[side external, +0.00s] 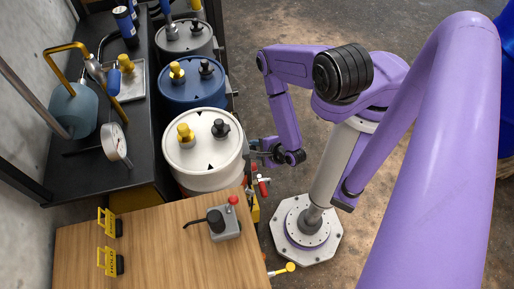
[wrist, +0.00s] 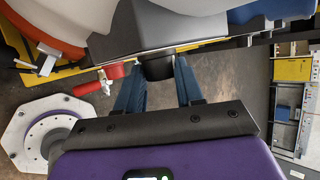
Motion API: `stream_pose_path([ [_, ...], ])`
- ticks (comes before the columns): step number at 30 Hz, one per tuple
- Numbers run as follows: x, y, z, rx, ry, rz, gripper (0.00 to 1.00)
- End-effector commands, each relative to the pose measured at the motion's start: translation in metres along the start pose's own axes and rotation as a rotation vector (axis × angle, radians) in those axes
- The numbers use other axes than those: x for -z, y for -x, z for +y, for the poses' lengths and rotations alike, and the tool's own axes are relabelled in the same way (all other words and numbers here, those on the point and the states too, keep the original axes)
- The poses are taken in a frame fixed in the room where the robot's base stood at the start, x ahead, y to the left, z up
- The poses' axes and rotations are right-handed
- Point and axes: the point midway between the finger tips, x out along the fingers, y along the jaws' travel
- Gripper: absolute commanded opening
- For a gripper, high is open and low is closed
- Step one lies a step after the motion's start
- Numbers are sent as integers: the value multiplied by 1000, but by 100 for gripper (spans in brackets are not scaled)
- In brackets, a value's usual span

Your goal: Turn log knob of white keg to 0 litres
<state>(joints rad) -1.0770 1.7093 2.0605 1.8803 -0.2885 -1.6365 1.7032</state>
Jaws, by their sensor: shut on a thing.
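The white keg (side external: 190,158) stands upright at the near end of a row of drums, with a yellow fitting and a black fitting on its lid. My gripper (side external: 262,152) is at the keg's right side, low against it. In the wrist view my gripper (wrist: 158,72) has its two blue fingers on either side of a dark knob (wrist: 157,69) and is shut on it. The knob sticks out below a dark grey housing (wrist: 155,32) on the keg's side. Its scale and pointer cannot be read in either view.
A red-handled tap (wrist: 88,87) is close to the left of my fingers. A blue keg (side external: 180,92) and a grey keg (side external: 172,42) stand behind. A wooden table (side external: 160,262) with a grey control box (side external: 224,222) is in front. A dial gauge (side external: 114,142) stands left.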

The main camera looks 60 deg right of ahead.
Motion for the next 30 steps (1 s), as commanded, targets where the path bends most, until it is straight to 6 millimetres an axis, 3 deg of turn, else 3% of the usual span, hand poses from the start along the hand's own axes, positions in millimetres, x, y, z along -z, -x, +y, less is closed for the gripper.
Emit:
stream_pose_path([
  [17, -3, -1, -1, 16, 9, -14, 6],
  [18, -3, -1, -1, 16, 9, -14, 43],
  [20, -3, -1, -1, 16, 9, -13, 62],
  [30, -1, 1, 0, 14, 6, -5, 62],
])
